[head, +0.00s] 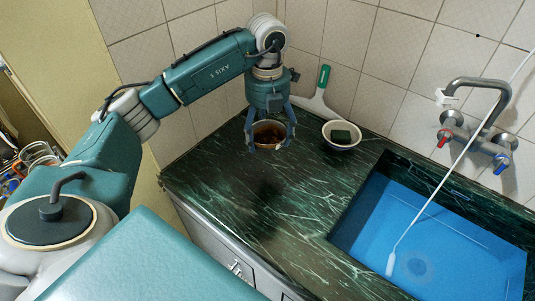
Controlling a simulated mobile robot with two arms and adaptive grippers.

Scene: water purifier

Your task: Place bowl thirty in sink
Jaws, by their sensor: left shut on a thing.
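A brown bowl with a pale rim (268,132) is in my left gripper (270,143). The gripper points down with its fingers on either side of the bowl and is shut on it. The bowl appears held above the dark green marble counter (225,195), with a dark shadow on the counter below it. The blue sink (440,245) is set into the counter at the right, and the bowl is to its left. My right gripper is not in view.
A green-handled squeegee (323,77) leans by the tiled wall. A faucet (490,105) and a thin white hose (432,198) hang over the sink. The front counter is clear.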

